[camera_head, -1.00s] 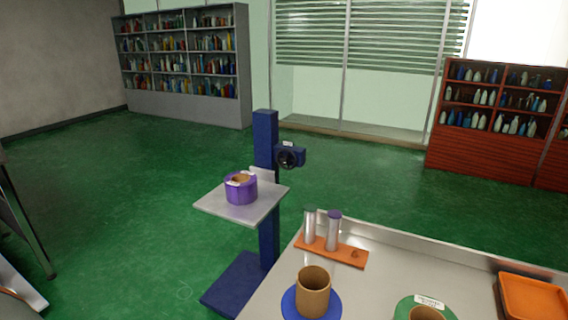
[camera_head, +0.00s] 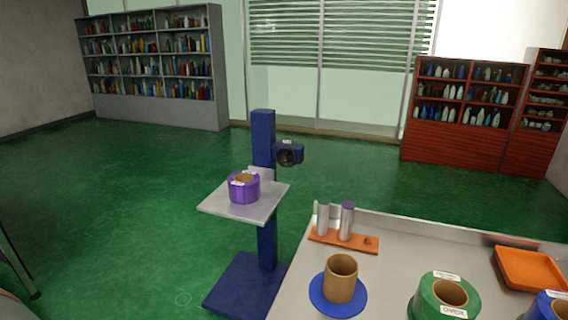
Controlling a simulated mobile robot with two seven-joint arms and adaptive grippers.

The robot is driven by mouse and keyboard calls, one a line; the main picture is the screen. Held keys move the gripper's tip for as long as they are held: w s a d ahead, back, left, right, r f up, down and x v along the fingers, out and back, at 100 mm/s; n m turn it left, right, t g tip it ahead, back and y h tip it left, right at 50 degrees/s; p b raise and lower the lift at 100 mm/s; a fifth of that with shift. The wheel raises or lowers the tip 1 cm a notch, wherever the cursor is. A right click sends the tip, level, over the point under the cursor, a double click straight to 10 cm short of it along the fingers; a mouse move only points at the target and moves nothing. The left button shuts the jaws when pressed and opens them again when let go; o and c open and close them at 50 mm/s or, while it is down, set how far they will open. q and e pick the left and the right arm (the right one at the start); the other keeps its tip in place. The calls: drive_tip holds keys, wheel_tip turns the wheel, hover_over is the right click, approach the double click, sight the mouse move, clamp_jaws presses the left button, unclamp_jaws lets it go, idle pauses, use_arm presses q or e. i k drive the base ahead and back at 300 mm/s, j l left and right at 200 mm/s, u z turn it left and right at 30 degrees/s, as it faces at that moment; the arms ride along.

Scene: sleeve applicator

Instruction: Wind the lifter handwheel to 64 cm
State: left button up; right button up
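The lifter is a blue column (camera_head: 264,190) on a blue base, standing on the floor left of the metal table. Its handwheel (camera_head: 289,155) is a small dark wheel on a blue box at the right side of the column, near the top. The lifter's grey platform (camera_head: 262,208) carries a purple roll (camera_head: 243,188) with a tan core. The height reading on the lifter is too small to read. Neither of my grippers shows in the head view.
The metal table (camera_head: 400,250) holds an orange rack (camera_head: 330,238) with two cylinders, a tan core on a blue disc (camera_head: 325,300), a green roll (camera_head: 428,295), a blue roll and an orange tray (camera_head: 530,268). Green floor is open behind the lifter. Shelves stand at the back.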

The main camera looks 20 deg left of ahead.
sight(285, 158)
drive_tip(key=j+z, duration=0.15)
drive_tip(key=j, duration=0.15)
drive_tip(key=k+j+z, duration=0.15)
drive_tip(key=j, duration=0.15)
drive_tip(key=k+j+z, duration=0.15)
drive_tip(key=j, duration=0.15)
drive_tip(key=j+z, duration=0.25)
drive_tip(key=j, duration=0.25)
drive_tip(key=k+j+z, duration=0.25)
drive_tip(key=j, duration=0.2)
drive_tip(key=j+z, duration=0.25)
drive_tip(key=j, duration=0.25)
drive_tip(key=j+z, duration=0.3)
drive_tip(key=j, duration=0.2)
